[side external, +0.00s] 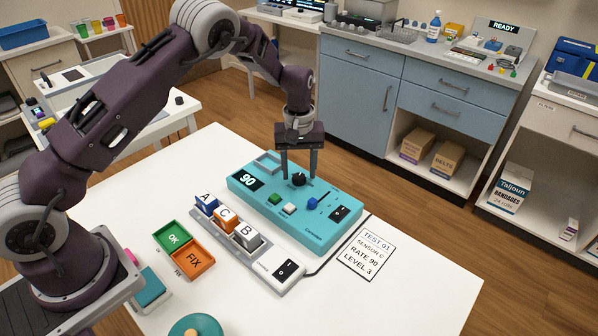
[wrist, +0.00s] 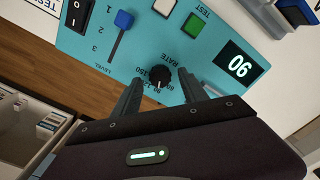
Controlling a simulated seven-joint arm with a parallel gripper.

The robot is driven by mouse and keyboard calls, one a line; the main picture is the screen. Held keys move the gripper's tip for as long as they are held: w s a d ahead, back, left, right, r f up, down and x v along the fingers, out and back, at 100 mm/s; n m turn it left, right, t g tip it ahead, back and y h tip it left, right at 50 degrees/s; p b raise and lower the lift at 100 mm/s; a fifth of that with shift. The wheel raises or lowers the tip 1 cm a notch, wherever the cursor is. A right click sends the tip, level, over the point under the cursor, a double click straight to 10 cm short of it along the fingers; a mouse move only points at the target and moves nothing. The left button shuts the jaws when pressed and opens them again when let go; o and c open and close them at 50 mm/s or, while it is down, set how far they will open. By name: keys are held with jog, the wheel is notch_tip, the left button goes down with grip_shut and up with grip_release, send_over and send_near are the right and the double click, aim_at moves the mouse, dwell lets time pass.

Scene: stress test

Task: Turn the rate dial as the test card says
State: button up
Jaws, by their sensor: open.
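The black rate dial (side external: 299,180) is on the teal console (side external: 262,212); it also shows in the wrist view (wrist: 160,77), among printed rate numbers. My gripper (side external: 299,174) is open above the console, pointing down, with one finger on each side of the dial. In the wrist view my gripper (wrist: 161,80) has its fingertips beside the dial; I cannot tell whether they touch it. The console display (side external: 247,180) reads 90. The test card (side external: 369,252) reads TEST 01, SENSOR C, RATE 90, LEVEL 3.
The console has a green button (side external: 273,199), a white button (side external: 289,208), a blue slider (side external: 312,203) and a rocker switch (side external: 339,213). Blocks A, C and B stand in a grey rack (side external: 277,263) in front. Green OK (side external: 172,237) and orange FIX (side external: 194,260) trays lie left.

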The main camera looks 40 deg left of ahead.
notch_tip(320, 180, up, 6)
jog(key=shift+r, duration=0.35)
notch_tip(320, 180, up, 9)
jog(key=m+t, duration=0.1)
send_over(299, 176)
jog(key=s, duration=0.4)
jog(key=s+d+r+m+t+h, duration=0.1)
jog(key=s+d+r+m+t, duration=0.15)
jog(key=s+r, duration=0.75)
jog(key=s+r+m+t+y, duration=0.1)
jog(key=s+m, duration=0.4)
jog(key=s, duration=1.5)
jog(key=shift+s+t, duration=0.4)
jog(key=shift+t, duration=0.15)
